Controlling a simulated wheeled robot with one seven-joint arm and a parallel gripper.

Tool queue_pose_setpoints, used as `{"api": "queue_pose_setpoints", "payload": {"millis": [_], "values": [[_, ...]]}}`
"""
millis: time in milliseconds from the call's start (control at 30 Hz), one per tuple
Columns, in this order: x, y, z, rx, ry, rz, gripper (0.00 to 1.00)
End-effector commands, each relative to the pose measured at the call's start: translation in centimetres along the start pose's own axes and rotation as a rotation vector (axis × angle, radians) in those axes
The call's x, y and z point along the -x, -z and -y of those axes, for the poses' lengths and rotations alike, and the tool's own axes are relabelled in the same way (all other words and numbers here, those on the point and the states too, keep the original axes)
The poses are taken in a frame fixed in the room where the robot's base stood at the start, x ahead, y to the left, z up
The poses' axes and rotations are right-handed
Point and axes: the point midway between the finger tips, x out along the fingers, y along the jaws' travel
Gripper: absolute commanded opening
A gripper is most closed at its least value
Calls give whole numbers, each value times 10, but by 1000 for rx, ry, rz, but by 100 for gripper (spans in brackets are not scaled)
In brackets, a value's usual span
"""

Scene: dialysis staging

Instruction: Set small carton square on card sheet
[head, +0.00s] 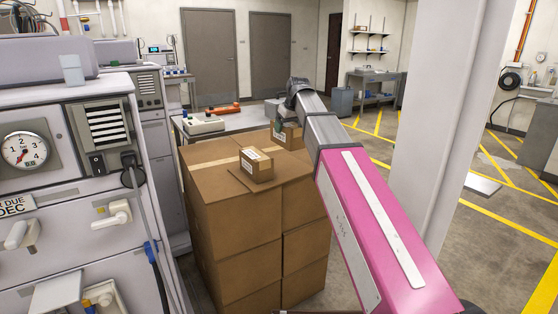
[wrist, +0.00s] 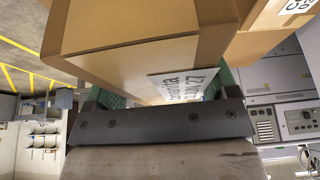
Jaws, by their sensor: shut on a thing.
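My gripper (head: 281,124) is shut on a brown carton (head: 291,137) at the back right of the stack top. In the wrist view this carton (wrist: 140,35) fills the upper middle, between the green finger pads of my gripper (wrist: 170,92), with a white printed label facing the palm. Another small brown carton (head: 257,166) with white labels sits nearer the front of the stack. A thin brown card sheet (head: 239,178) shows under and beside that carton. Whether the held carton touches the stack is unclear.
The tall stack of large cartons (head: 235,234) stands mid-view. A table (head: 236,122) with devices is behind it. A grey machine (head: 70,205) stands close on the left, and a pale pillar (head: 440,120) rises on the right. Marked floor lies beyond.

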Motion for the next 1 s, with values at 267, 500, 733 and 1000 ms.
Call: {"api": "queue_pose_setpoints", "payload": {"millis": [267, 500, 733, 1000], "values": [[-42, -18, 0, -1, 0, 1, 45], [-59, -24, 0, -1, 0, 1, 45], [-84, -34, 0, 0, 0, 1, 45], [-85, -34, 0, 0, -1, -1, 45]]}}
